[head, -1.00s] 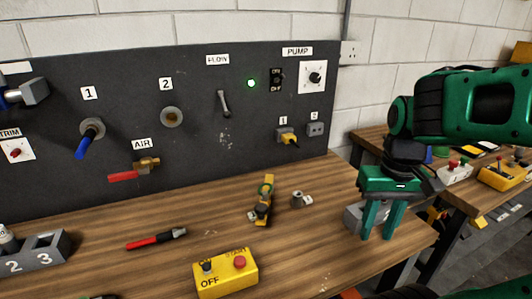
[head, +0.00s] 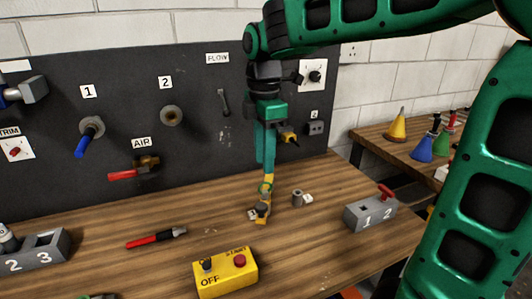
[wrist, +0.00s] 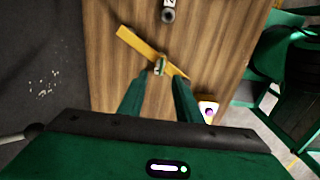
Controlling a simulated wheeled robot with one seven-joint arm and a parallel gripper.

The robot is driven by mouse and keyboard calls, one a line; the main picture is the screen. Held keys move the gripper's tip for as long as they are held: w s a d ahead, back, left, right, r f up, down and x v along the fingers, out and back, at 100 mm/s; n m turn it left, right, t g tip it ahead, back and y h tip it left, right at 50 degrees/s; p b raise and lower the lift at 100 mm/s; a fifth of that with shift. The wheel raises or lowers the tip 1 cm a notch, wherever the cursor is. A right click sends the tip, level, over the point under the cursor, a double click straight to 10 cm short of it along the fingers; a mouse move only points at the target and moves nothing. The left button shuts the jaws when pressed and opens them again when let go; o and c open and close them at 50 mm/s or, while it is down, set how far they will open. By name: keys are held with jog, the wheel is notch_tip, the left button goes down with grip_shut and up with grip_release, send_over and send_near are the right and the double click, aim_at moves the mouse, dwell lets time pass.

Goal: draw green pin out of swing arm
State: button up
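The swing arm is a yellow bar; its upper part shows in the head view (head: 268,180) and its length in the wrist view (wrist: 138,43). The green pin (head: 265,188) sits in the bar; in the wrist view its top (wrist: 160,67) shows around the bar's middle. My gripper (head: 265,168) points down above the swing arm and hides part of it from the head camera. In the wrist view its two fingers (wrist: 158,88) are apart with nothing between them. The pin appears just beyond the fingertips; I cannot tell the exact height gap.
A small metal cylinder (head: 297,199) stands right of the swing arm. A yellow OFF/START box (head: 225,273) is in front, a red-handled tool (head: 155,238) lies left, and a grey 1-2 block (head: 370,212) is at the right. The dark panel (head: 50,125) rises behind. Wood between them is bare.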

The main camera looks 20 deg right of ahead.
jog(key=shift+f, duration=4.55)
jog(key=shift+s, duration=0.1)
grip_shut()
